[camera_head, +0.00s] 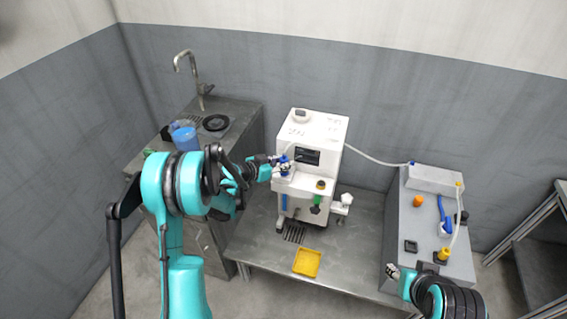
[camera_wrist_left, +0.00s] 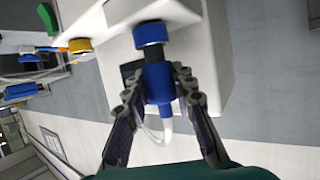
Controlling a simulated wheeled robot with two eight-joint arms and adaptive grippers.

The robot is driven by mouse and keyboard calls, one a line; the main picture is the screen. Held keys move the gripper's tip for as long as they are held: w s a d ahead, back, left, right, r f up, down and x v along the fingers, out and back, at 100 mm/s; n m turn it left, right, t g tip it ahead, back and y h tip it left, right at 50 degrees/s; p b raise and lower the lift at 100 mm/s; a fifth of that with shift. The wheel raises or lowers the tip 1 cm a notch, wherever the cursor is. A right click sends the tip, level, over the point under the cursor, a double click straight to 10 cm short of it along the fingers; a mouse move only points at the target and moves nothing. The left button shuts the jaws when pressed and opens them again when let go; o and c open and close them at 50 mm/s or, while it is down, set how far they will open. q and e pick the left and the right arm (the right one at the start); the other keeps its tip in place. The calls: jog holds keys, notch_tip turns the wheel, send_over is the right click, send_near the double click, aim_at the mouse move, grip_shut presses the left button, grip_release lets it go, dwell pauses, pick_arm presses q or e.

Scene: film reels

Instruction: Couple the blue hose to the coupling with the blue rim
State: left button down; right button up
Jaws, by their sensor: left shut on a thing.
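In the left wrist view, the blue hose end (camera_wrist_left: 158,82) sits between the fingers of my left gripper (camera_wrist_left: 160,88), which is shut on it. A pale hose (camera_wrist_left: 166,130) runs from it. Just ahead is the coupling with the blue rim (camera_wrist_left: 150,33), its top dark. The hose end looks roughly in line with it and slightly apart; the depth of the gap is unclear. In the head view, my left gripper (camera_head: 272,161) is at the upper left front of the white machine (camera_head: 318,130), beside small blue parts (camera_head: 284,168). My right gripper (camera_head: 392,270) is low by the grey box.
A yellow-rimmed coupling (camera_head: 320,184) and a green part (camera_head: 316,205) are right of the blue coupling. A yellow tray (camera_head: 307,263) lies on the metal table (camera_head: 258,250). The grey box (camera_head: 400,230) carries blue, orange and yellow parts. A sink counter (camera_head: 240,118) stands behind left.

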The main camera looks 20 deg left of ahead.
pick_arm(q)
jog(key=shift+f, duration=0.65)
jog(key=c, duration=1.5)
grip_release()
jog(key=shift+c, duration=0.2)
jog(key=v, duration=1.1)
jog(key=shift+p, duration=0.45)
jog(key=shift+r, duration=0.1)
